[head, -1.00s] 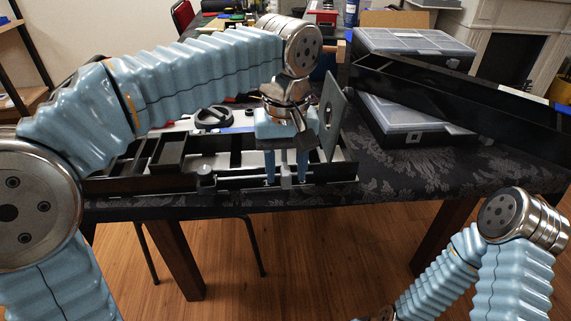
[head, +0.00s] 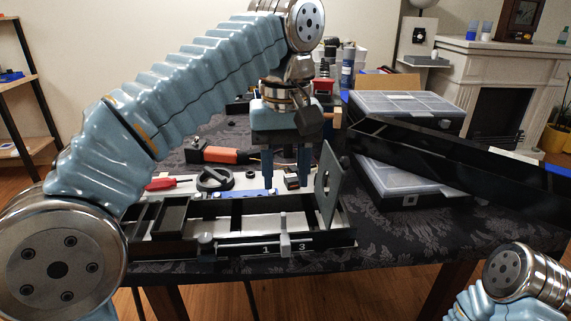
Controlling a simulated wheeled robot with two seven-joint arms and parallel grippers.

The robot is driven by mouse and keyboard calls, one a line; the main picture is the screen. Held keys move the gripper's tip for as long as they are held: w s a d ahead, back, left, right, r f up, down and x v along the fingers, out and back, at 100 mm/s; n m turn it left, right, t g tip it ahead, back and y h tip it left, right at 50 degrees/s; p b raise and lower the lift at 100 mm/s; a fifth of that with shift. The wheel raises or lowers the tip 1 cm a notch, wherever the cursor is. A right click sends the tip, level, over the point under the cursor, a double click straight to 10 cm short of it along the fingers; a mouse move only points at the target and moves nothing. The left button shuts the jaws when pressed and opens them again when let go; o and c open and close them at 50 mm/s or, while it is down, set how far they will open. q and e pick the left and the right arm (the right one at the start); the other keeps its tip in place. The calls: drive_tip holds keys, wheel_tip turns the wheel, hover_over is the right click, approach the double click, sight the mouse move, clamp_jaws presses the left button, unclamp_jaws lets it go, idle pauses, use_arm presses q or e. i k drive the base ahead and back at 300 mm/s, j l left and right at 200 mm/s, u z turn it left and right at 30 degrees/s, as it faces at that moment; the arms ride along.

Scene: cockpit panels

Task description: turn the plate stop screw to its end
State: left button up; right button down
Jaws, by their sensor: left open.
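My left gripper (head: 286,170) points down with its two blue fingers apart and nothing visible between them. It hangs above the black panel tray (head: 180,247), left of an upright grey plate (head: 329,188) with a round hole. A small grey slider post (head: 284,234) stands on the tray's front strip, between the printed numbers 1 and 3. A round grey knob (head: 205,241) sits at the strip's left end. I cannot tell for sure which part is the plate stop screw. My right gripper is out of view; only part of that arm shows at lower right.
A black dial (head: 214,179), a red screwdriver (head: 166,183) and an orange-handled tool (head: 225,155) lie behind the tray. Clear-lidded cases (head: 405,103) and a long black tray (head: 460,157) stand at right. The tablecloth (head: 400,230) at front right is clear.

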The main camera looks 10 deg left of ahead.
sight(206, 241)
drive_tip(key=k, duration=1)
